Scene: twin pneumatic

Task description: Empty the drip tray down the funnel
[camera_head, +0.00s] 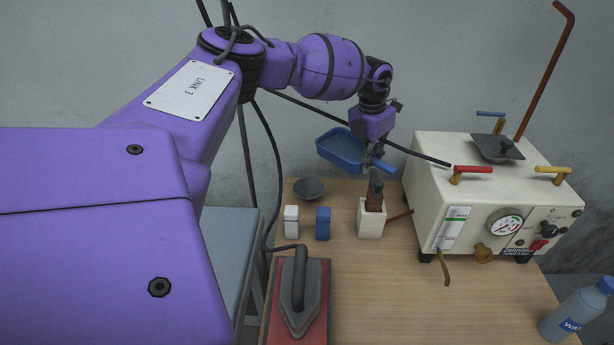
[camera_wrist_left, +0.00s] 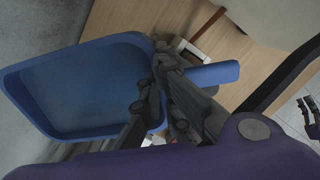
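My left gripper (camera_head: 374,150) is shut on the blue handle (camera_head: 384,166) of the drip tray. The blue drip tray (camera_head: 342,150) hangs in the air above the back of the table, left of the white machine. In the left wrist view the tray (camera_wrist_left: 132,44) lies on the left of the fingers (camera_wrist_left: 172,88), tilted in the picture, with its handle on the right. I cannot tell whether liquid is in it. A dark grey flared square piece (camera_head: 498,147) on top of the machine looks like the funnel. My right gripper is not in the head view; a small dark jointed shape (camera_wrist_left: 309,116) may be it.
The white machine (camera_head: 438,180) has red and yellow handles and a tall copper pipe (camera_head: 544,70). Below the tray stand a white holder (camera_head: 371,222), blue and white blocks and a dark bowl (camera_head: 309,188). An iron (camera_head: 299,292) and a bottle (camera_head: 578,310) are nearer.

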